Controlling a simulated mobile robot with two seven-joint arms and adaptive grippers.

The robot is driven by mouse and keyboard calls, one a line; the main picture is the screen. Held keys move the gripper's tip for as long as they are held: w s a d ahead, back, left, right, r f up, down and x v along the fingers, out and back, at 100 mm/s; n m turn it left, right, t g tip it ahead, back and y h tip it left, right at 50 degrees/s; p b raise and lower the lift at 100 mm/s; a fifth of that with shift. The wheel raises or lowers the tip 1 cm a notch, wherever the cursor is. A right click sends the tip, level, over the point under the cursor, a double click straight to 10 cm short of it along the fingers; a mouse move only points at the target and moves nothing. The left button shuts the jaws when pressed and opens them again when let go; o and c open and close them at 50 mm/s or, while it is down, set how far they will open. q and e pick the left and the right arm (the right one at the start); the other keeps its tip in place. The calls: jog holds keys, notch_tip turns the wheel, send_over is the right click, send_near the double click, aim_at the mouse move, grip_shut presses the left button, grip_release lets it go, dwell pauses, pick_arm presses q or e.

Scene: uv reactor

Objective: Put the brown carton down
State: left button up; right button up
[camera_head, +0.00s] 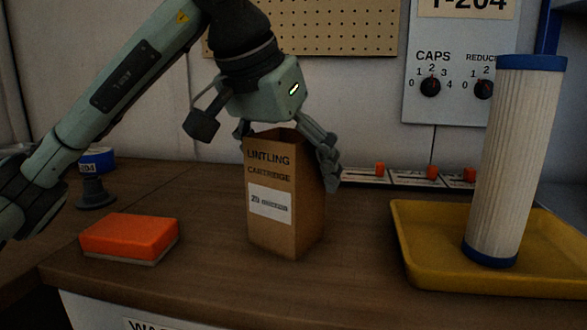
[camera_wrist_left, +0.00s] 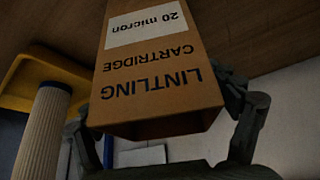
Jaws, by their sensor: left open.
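The brown carton (camera_head: 270,215), labelled "Lintling Cartridge" with a white sticker, stands upright on the wooden counter (camera_head: 200,275), near its front edge. Its top looks open. It also shows in the left wrist view (camera_wrist_left: 150,100), upside down in the picture, with its lower end out of frame. My left gripper (camera_head: 287,152) is open above and around the carton's top, one finger at each side. In the left wrist view the fingers (camera_wrist_left: 160,108) flank the carton's upper end; whether they touch it I cannot tell. My right gripper is in neither view.
An orange sponge (camera_head: 130,236) lies left of the carton. A yellow tray (camera_head: 425,270) with an upright white, blue-capped filter cartridge (camera_head: 513,160) is at the right. A blue-topped item (camera_head: 97,162) stands behind the sponge. A control panel (camera_head: 458,70) is on the back wall.

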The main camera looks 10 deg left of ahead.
pick_arm(q)
jog(key=shift+r, duration=0.2)
jog(key=p+v, duration=0.1)
jog(key=v, duration=0.9)
jog(key=shift+a+r, duration=0.15)
jog(key=shift+r, duration=0.15)
jog(key=shift+s+a+r, duration=0.1)
jog(key=shift+s+r, duration=0.3)
jog(key=shift+r, duration=0.1)
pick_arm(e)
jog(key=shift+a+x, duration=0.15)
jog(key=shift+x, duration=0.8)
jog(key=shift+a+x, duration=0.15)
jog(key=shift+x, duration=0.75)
